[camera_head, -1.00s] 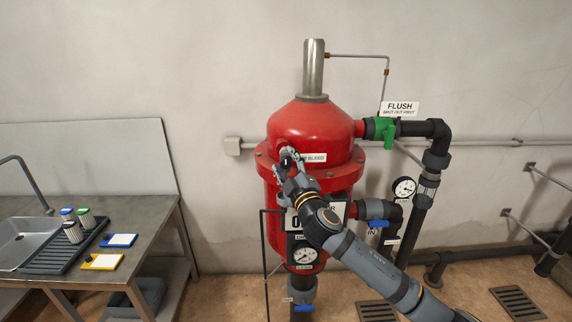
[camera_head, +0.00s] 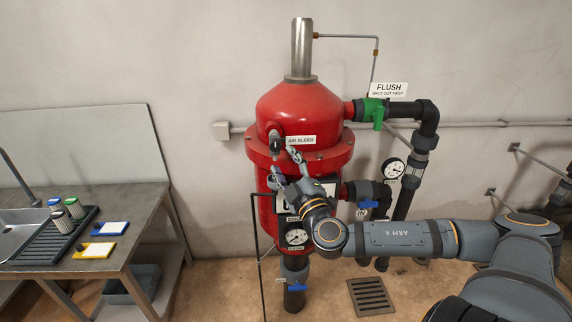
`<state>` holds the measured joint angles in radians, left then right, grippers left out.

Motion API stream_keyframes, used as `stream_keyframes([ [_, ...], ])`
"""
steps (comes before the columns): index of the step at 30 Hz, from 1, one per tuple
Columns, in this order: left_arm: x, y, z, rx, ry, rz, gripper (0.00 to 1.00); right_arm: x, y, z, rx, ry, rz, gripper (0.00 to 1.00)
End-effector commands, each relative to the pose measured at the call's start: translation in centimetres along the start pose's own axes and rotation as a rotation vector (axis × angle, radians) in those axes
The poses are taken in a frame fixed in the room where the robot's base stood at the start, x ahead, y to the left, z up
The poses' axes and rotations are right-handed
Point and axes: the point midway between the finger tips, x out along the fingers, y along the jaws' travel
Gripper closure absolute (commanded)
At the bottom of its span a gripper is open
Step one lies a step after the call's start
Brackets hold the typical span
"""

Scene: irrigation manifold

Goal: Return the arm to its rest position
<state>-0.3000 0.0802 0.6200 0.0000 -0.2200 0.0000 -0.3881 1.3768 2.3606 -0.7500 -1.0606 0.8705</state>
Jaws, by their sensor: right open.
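My right arm comes in from the right, and its gripper (camera_head: 284,162) is open and empty in front of the red filter tank (camera_head: 298,108). The gripper is just below the "AIR BLEED" label (camera_head: 301,141) and the small air bleed valve (camera_head: 275,142), and looks apart from the valve. The wrist hides part of the tank's lower body and a sign on it. My left gripper is not in view.
A green flush valve (camera_head: 375,111) and dark pipes stand right of the tank. Blue handles (camera_head: 369,204) and gauges (camera_head: 295,237) are close to my arm. A metal bench (camera_head: 140,205) with a sink and rack is at left. A floor drain (camera_head: 370,297) lies below.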

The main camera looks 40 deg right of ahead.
Motion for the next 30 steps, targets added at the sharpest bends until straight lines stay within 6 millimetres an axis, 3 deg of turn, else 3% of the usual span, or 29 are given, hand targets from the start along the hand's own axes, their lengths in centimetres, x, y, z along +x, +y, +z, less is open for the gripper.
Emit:
stream_keyframes([
  [14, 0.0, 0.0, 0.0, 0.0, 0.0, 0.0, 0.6, 0.0, 0.0, 0.1, 0.002, -0.004, 0.0, 0.47],
  [17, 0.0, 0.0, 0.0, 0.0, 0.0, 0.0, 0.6, -0.6, -0.7, 1.8, 0.029, -0.073, -0.004, 0.47],
  [18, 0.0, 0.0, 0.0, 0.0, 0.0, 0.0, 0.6, -1.3, -1.3, 3.2, 0.053, -0.135, -0.011, 0.47],
  [20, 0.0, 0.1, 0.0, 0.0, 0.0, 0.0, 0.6, -2.9, -2.9, 6.0, 0.097, -0.265, -0.034, 0.47],
  [24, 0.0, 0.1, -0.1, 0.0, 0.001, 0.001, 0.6, -9.7, -9.1, 12.5, 0.215, -0.641, -0.178, 0.47],
  [27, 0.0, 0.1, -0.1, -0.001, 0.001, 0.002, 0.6, -15.0, -13.8, 14.4, 0.29, -0.849, -0.329, 0.47],
  [30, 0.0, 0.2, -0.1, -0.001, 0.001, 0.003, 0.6, -19.7, -17.7, 14.3, 0.36, -0.992, -0.48, 0.47],
])
